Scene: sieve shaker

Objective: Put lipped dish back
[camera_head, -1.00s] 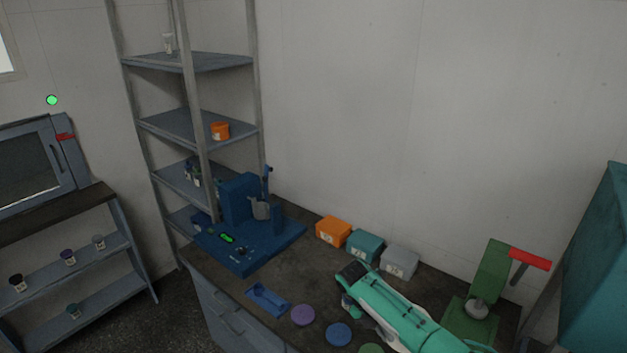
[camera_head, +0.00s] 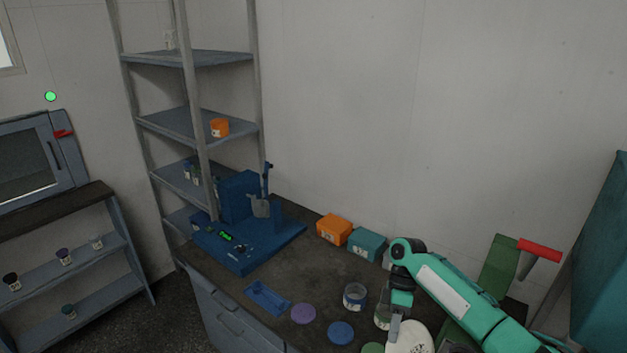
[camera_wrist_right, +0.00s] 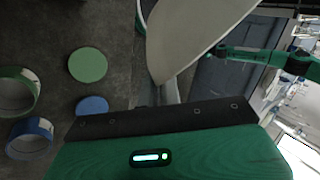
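The lipped dish (camera_head: 410,340) is a pale, round, shallow piece at the bottom edge of the head view, partly cut off. My right gripper (camera_head: 394,328) points down at its left side and appears shut on its rim. In the right wrist view the dish (camera_wrist_right: 192,35) is a large cream disc seen tilted, running up out of the picture from a grey finger (camera_wrist_right: 172,90). The gripper's other finger is hidden. My left gripper does not show in the head view.
Purple (camera_head: 303,314) and blue (camera_head: 340,332) lids lie in front. A blue machine (camera_head: 240,225), orange box (camera_head: 334,229), teal box (camera_head: 367,244) and green press (camera_head: 497,262) stand around.

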